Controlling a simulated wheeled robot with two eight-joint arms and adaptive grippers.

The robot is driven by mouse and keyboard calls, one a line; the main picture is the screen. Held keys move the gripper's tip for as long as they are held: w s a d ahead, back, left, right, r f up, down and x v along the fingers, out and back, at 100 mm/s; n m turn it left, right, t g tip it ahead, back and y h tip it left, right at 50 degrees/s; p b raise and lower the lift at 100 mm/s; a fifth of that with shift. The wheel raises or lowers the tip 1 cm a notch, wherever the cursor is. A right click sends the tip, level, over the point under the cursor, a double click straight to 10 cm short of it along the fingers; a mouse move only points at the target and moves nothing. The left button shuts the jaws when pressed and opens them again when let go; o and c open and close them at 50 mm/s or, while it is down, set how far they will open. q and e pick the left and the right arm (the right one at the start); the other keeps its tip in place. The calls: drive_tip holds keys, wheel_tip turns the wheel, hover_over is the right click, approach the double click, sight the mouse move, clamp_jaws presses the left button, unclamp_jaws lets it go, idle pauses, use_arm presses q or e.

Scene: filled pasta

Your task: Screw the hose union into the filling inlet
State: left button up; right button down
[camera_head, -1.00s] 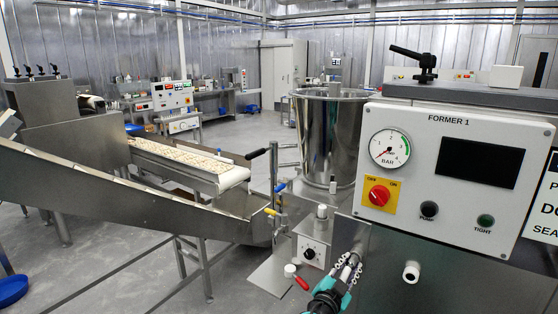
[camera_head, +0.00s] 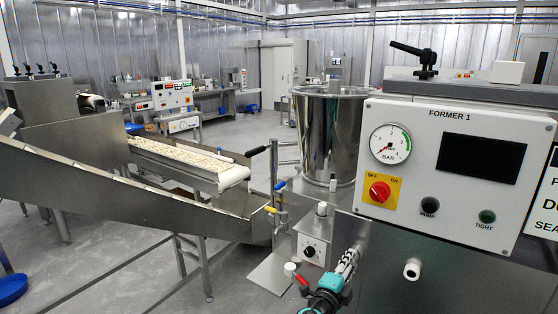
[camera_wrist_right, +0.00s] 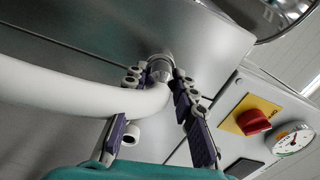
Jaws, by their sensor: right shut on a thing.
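My right gripper (camera_head: 350,256) is at the steel front of the former, low in the head view, with its teal body below its fingers. In the right wrist view the gripper (camera_wrist_right: 160,73) has a finger on each side of the metal hose union (camera_wrist_right: 161,64) and is shut on it. The union is at the end of a thick white hose (camera_wrist_right: 70,88) and sits against the steel face. The filling inlet is hidden behind the union, so I cannot tell how deep the thread is in. My left gripper is not in view.
The former's control panel (camera_head: 445,170) has a pressure gauge (camera_head: 390,144) and a red switch (camera_head: 380,191). A white stub (camera_head: 412,269) projects below it. A steel hopper (camera_head: 328,135) stands behind, and a small knob box (camera_head: 311,250) is left of the gripper.

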drive_tip(key=shift+m, duration=0.3)
drive_tip(key=c, duration=1.1)
unclamp_jaws()
drive_tip(key=shift+c, duration=0.2)
